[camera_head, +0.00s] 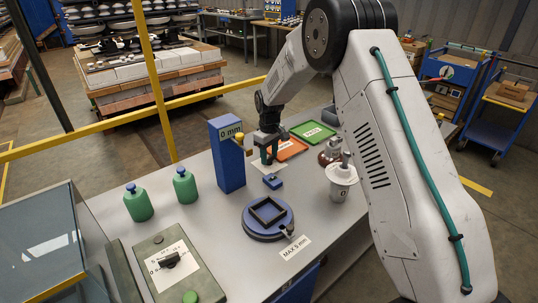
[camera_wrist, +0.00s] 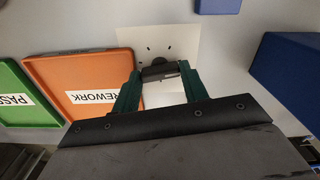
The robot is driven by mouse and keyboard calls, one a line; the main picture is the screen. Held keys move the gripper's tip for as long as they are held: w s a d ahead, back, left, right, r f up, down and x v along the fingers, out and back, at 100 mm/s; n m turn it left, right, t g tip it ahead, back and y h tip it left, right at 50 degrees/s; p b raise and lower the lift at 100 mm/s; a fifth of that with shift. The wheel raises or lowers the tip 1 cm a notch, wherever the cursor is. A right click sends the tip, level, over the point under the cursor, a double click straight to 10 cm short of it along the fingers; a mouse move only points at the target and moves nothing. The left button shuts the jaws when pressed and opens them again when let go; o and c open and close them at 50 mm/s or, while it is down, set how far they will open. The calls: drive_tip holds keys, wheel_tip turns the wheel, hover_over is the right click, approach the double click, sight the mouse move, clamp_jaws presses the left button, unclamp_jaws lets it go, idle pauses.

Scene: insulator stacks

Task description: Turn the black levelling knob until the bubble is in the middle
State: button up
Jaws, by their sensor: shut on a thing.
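My gripper (camera_wrist: 158,82) has green fingers shut on a small black knob (camera_wrist: 158,70) over a white card with dark tick marks (camera_wrist: 182,46). In the head view my gripper (camera_head: 268,152) points down at the bench between the blue post (camera_head: 228,160) and the orange REWORK tray (camera_head: 290,149). The knob is hidden there behind the fingers. A blue round base with a dark square frame (camera_head: 268,217) stands nearer the front. I cannot make out a bubble in either view.
A green PASS tray (camera_head: 313,132) lies beyond the orange tray. A white lidded pot (camera_head: 341,182) stands to the right. Two green bottles (camera_head: 138,203) and a box with a black dial (camera_head: 170,259) are at left. A small blue block (camera_head: 273,182) lies near my gripper.

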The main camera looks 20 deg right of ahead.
sight(269, 157)
drive_tip(key=o, duration=1)
wheel_tip(269, 157, up, 8)
drive_tip(key=shift+f, duration=0.1)
